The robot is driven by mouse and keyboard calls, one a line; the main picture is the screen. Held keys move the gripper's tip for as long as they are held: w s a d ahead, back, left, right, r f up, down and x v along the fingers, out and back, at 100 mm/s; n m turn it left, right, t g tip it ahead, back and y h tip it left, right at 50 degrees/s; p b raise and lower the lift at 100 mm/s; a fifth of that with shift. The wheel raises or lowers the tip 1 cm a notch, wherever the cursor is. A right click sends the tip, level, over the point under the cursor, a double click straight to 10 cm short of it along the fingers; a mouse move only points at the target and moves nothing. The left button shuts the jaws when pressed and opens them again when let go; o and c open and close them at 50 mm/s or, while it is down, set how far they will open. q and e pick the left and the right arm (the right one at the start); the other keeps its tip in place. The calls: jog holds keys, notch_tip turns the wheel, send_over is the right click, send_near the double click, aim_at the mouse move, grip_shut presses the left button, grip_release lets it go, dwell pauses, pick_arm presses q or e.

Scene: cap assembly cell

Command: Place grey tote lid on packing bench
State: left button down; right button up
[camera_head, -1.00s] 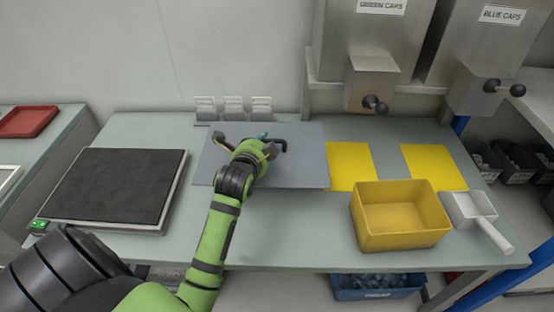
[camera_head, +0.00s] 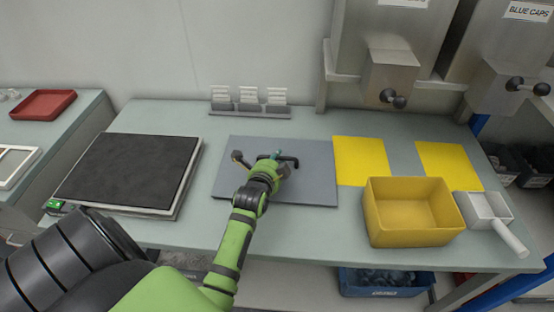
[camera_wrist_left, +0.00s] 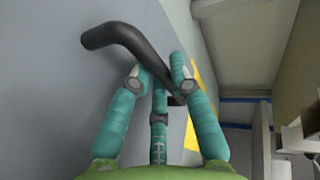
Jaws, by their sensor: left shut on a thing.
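The grey tote lid (camera_head: 312,180) is a flat grey plate with a black bar handle. It lies level at the middle of the packing bench (camera_head: 315,228), on it or very close above it; I cannot tell which. My left gripper (camera_head: 274,162) is above the lid, shut on its handle. In the left wrist view, the teal fingers of my left gripper (camera_wrist_left: 158,78) close around the black handle, with the grey lid (camera_wrist_left: 40,105) behind. The lid's underside is hidden. My right gripper is not in view.
A black-topped platform (camera_head: 130,170) stands left of the lid. Right of it are yellow sheets (camera_head: 361,160), a yellow bin (camera_head: 412,235) and a white scoop (camera_head: 487,210). A card rack (camera_head: 248,108) stands behind, and steel dispensers (camera_head: 390,75) stand at back right.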

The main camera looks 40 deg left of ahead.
pick_arm(q)
jog(key=c, duration=1.1)
grip_release()
jog(key=shift+f, duration=0.15)
jog(key=shift+c, duration=0.2)
jog(key=v, duration=1.2)
